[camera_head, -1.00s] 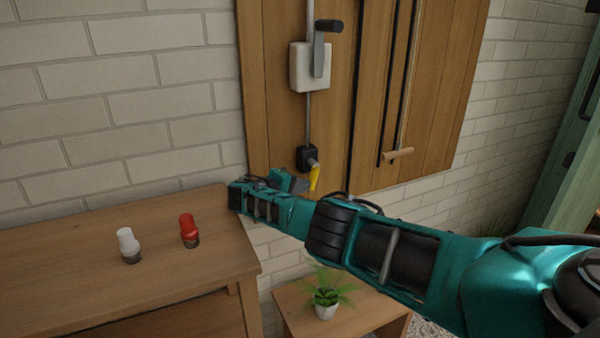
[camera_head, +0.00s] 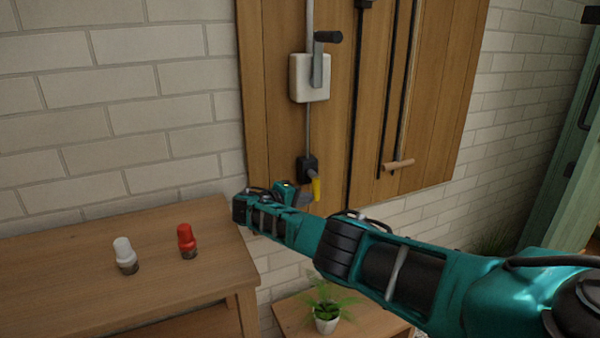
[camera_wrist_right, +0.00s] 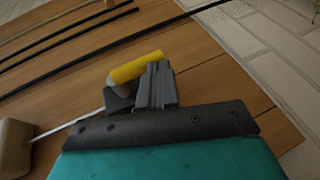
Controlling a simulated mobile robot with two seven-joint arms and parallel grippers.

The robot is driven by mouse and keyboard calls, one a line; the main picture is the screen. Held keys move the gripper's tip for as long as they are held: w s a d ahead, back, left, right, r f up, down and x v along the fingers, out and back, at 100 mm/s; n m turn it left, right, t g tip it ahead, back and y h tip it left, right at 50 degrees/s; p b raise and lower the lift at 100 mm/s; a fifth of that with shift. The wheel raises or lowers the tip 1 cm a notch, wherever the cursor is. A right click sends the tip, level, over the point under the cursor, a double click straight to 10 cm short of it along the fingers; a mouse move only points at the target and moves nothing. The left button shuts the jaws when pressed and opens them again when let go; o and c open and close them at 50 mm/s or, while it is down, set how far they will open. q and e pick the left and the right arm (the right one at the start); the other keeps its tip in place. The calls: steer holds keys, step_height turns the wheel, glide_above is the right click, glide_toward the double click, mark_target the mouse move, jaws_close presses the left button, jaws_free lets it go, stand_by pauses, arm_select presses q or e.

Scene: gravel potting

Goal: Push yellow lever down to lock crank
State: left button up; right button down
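The yellow lever (camera_head: 316,189) hangs from the small black lock block (camera_head: 308,168) at the lower end of a thin rod on the wooden panel, pointing roughly downward. My right gripper (camera_head: 306,198) is at the lever's left side in the head view. In the right wrist view the lever (camera_wrist_right: 137,67) lies across the tips of the gripper's fingers (camera_wrist_right: 156,86). The fingers are together and the lever is not between them; they seem to touch it. The crank (camera_head: 320,62), with a black handle, sits on a white box (camera_head: 300,78) above. My left gripper is out of view.
A wooden cabinet (camera_head: 70,270) at left carries a white-capped shaker (camera_head: 124,254) and a red-capped one (camera_head: 187,241). A potted plant (camera_head: 326,312) stands on a low table below my right arm. A rod with a wooden handle (camera_head: 398,165) hangs right of the lever.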

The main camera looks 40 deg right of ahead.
arm_select(q)
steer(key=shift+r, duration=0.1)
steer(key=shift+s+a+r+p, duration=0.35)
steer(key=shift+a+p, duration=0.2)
steer(key=shift+p, duration=0.7)
arm_select(e)
steer(key=v, duration=0.7)
steer(key=shift+a, duration=0.25)
steer(key=shift+s, duration=0.15)
